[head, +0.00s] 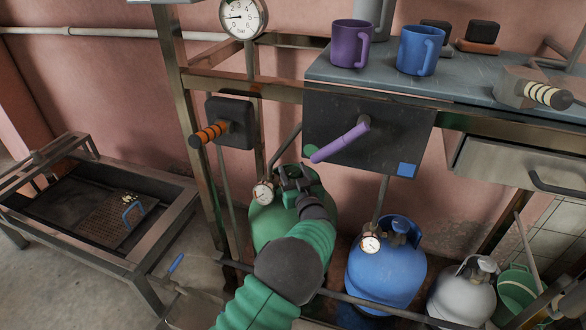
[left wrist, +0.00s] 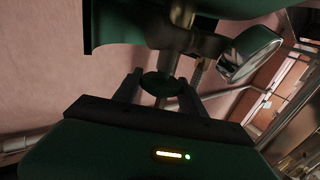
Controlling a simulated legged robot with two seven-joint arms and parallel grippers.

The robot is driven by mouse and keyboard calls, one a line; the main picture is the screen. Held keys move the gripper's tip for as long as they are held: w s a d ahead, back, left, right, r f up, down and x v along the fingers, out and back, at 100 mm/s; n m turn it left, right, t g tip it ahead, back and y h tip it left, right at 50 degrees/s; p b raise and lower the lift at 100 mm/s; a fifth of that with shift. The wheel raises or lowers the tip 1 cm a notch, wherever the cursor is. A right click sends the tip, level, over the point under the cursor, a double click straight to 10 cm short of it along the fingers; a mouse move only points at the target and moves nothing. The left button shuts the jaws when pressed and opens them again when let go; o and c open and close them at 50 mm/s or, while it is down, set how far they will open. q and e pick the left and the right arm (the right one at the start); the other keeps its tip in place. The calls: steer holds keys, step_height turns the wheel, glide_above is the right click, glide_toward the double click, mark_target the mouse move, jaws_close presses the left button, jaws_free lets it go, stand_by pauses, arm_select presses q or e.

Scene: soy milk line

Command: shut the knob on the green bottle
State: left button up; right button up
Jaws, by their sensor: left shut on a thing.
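The green bottle (head: 268,222) stands on the floor under the counter, with a small gauge (head: 263,193) at its top left. My left arm reaches over it, and my left gripper (head: 297,180) is at its top, hiding most of the valve. In the left wrist view, the dark green knob (left wrist: 162,84) sits between the two fingers of my left gripper (left wrist: 155,88), which are shut on it. A metal stem shows behind the knob. I cannot tell how far the knob is turned. My right gripper is not in view.
A blue bottle (head: 386,270) and a grey bottle (head: 462,297) stand to the right. A purple lever (head: 341,141) on a dark panel (head: 400,140) is just above my gripper. An orange-ringed handle (head: 210,132) is at the left. A metal rail runs in front of the bottles.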

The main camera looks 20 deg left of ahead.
arm_select(q)
steer(key=m+t+h, duration=0.1)
steer(key=h, duration=0.1)
steer(key=m+h, duration=0.1)
steer(key=h, duration=0.1)
steer(key=shift+s+a+f+m+t+p, duration=0.1)
steer(key=shift+f+m+t+p, duration=0.05)
steer(key=shift+m+t+p, duration=0.25)
steer(key=m+t+h, duration=0.1)
steer(key=m+h, duration=0.1)
steer(key=h, duration=0.2)
steer(key=shift+a+m+p, duration=0.1)
steer(key=shift+m+p, duration=0.2)
steer(key=shift+m, duration=0.1)
steer(key=m+h+p, duration=0.1)
steer(key=m+h, duration=0.1)
steer(key=h, duration=0.2)
steer(key=m+g+h+p, duration=0.1)
steer(key=m+h+p, duration=0.1)
steer(key=m+h, duration=0.1)
steer(key=shift+h, duration=0.8)
steer(key=shift+m+g+h+p, duration=0.55)
steer(key=shift+m+g+h, duration=0.75)
steer(key=shift+m+h, duration=0.65)
steer(key=shift+h, duration=0.45)
steer(key=o, duration=1.3)
